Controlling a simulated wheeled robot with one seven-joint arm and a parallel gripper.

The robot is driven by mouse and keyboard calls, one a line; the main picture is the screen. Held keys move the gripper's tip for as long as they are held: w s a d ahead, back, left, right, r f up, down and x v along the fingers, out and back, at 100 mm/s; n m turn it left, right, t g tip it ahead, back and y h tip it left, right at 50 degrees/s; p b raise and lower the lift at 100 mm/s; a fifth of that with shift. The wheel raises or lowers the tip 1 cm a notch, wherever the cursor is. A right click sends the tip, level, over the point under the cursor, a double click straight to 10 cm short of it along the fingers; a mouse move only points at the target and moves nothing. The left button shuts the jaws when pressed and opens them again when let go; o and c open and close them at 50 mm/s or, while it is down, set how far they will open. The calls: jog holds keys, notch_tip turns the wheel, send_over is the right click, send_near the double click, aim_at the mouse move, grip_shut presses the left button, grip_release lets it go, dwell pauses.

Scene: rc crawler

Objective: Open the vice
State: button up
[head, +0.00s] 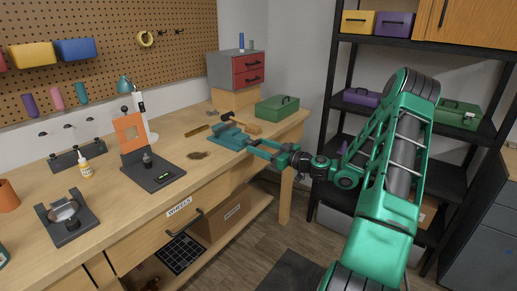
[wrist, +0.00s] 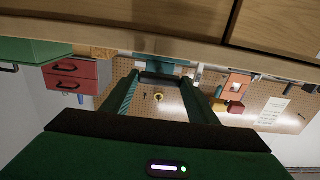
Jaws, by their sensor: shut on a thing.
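The teal vice (head: 229,136) sits on the workbench near its front edge, towards the right end. In the wrist view, which is upside down, part of the vice (wrist: 162,59) shows at the bench edge beyond my fingertips. My green gripper (head: 258,148) reaches in from the right to the front of the vice. Its two fingers are apart and shut on a dark bar, which seems to be the vice handle (wrist: 160,77), lying across between the fingertips. The fingers hide much of the handle and the vice's front. I cannot tell how wide the jaws stand.
A hammer (head: 243,125) lies just behind the vice. A green toolbox (head: 277,107) and a grey cabinet with red drawers (head: 236,70) stand farther back. A black stand with an orange plate (head: 131,133) is to the left. Black shelving (head: 340,105) stands behind my arm.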

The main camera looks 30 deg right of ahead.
jog(key=shift+f, duration=0.2)
jog(key=o, duration=1)
jog(key=shift+o, duration=0.2)
jog(key=shift+r, duration=0.1)
jog(key=shift+d, duration=0.1)
jog(key=v, duration=1)
jog(key=shift+s, duration=0.3)
